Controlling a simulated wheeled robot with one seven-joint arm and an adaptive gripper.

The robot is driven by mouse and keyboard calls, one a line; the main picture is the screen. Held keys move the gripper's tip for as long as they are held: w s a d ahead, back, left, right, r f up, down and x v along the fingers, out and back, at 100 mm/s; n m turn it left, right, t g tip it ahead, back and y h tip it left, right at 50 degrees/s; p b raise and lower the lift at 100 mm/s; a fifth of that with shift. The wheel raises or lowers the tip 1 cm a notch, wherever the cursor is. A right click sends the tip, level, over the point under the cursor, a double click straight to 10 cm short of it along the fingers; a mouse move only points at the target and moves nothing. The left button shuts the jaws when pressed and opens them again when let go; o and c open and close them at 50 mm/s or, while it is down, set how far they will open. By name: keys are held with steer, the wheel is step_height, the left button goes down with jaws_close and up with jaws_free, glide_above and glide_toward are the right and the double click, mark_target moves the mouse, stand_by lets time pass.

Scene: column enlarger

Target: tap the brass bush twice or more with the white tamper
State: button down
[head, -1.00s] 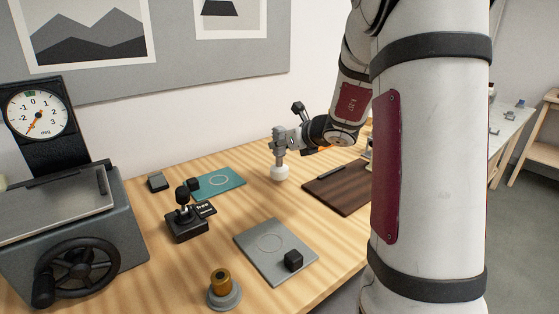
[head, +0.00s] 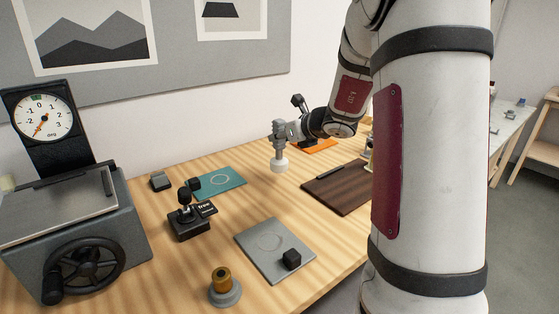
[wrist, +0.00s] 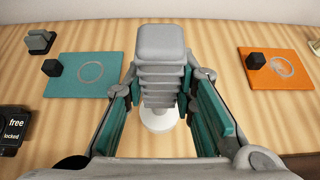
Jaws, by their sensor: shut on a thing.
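The white tamper shows its round white foot (head: 279,165) below my gripper (head: 279,143) in the head view, held upright above the far part of the bench. In the wrist view, my gripper (wrist: 160,95) is shut on its ribbed grey handle, and the white foot (wrist: 157,121) shows beneath. The brass bush (head: 221,280) stands upright on a round grey base (head: 225,296) at the near edge of the bench, well apart from the tamper. The bush is not in the wrist view.
A grey plate (head: 270,262) with a black cube (head: 291,258) lies between tamper and bush. A black lever box (head: 189,226), teal mat (head: 233,188), dark brown board (head: 340,192) and orange mat (wrist: 275,72) lie around. A dial machine with a handwheel (head: 85,268) stands left.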

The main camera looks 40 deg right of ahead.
mark_target(280, 121)
steer(key=shift+r+p, duration=0.9)
steer(key=shift+r, duration=0.5)
steer(key=shift+r+p, duration=2)
steer(key=shift+r, duration=0.5)
steer(key=shift+a, duration=0.1)
